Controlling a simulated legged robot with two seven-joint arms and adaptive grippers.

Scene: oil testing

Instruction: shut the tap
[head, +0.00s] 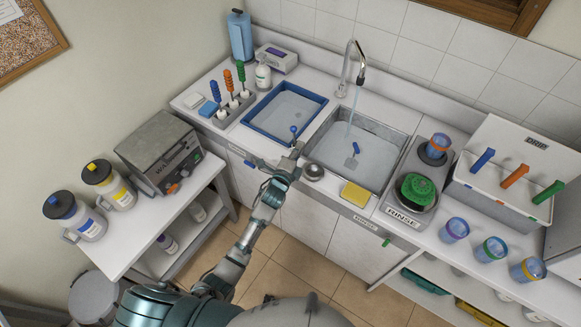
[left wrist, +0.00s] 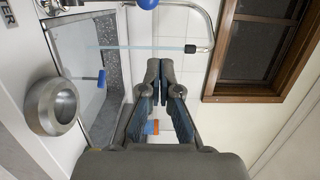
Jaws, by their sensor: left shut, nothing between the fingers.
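The tap (head: 350,65) is a curved metal spout behind the grey sink (head: 399,131). A stream of water (head: 353,105) runs from it into the sink. In the left wrist view the tap (left wrist: 205,24) shows turned sideways, with a black tip and the stream (left wrist: 145,47). A blue ball knob (head: 294,129) on a short stem stands beside the sink's left side; it also shows at the top of the left wrist view (left wrist: 147,3). My left gripper (head: 297,147) is shut and empty, close to the knob; I cannot tell whether they touch. My right gripper is out of view.
A blue-rimmed tray (head: 262,134) of liquid lies left of the knob. A round metal bowl-like piece (head: 313,171) and a yellow sponge (head: 355,194) sit on the front counter edge. A brush rack (head: 233,111) stands further left, and a rinse station (head: 405,212) stands right.

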